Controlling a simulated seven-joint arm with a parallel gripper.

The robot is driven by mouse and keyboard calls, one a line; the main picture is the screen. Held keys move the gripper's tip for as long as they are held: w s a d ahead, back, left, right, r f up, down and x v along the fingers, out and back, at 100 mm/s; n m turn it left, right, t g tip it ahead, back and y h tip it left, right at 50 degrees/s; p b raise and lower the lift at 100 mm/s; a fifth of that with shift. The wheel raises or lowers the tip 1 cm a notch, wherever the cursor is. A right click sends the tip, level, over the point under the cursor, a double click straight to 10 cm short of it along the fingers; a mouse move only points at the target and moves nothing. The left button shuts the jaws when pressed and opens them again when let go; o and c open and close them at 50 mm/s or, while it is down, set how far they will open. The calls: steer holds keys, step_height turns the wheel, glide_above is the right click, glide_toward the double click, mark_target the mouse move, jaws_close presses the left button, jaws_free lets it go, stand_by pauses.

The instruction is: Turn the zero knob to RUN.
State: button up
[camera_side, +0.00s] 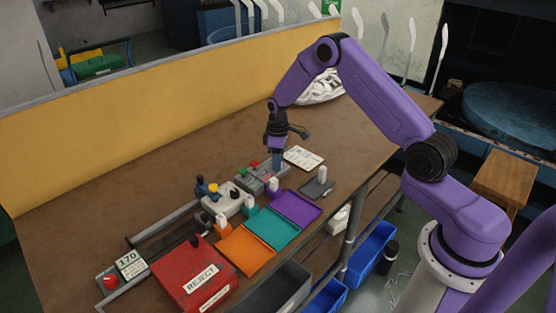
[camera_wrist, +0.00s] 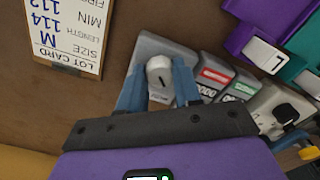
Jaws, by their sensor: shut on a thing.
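The zero knob (camera_wrist: 160,76) is pale and rounded, with a short dark mark on its face. It sits on a grey panel (camera_wrist: 147,48) in the wrist view. My gripper (camera_wrist: 160,88) has its two blue fingers on either side of the knob, shut on it. In the side view my gripper (camera_side: 277,164) points down at the right end of the grey unit (camera_side: 252,178) and hides the knob. I cannot read a RUN label or tell which setting the mark points to.
Beside the knob are red-labelled (camera_wrist: 215,76) and green-labelled (camera_wrist: 243,88) displays. Purple (camera_side: 297,207), teal (camera_side: 270,229) and orange (camera_side: 244,250) trays and a red REJECT box (camera_side: 194,272) stand nearer. The brown table behind is mostly clear.

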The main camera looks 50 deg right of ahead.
steer(key=o, duration=1)
steer(key=shift+o, duration=0.2)
step_height(320, 180, up, 18)
steer(key=shift+f, duration=0.25)
steer(key=shift+a, duration=0.1)
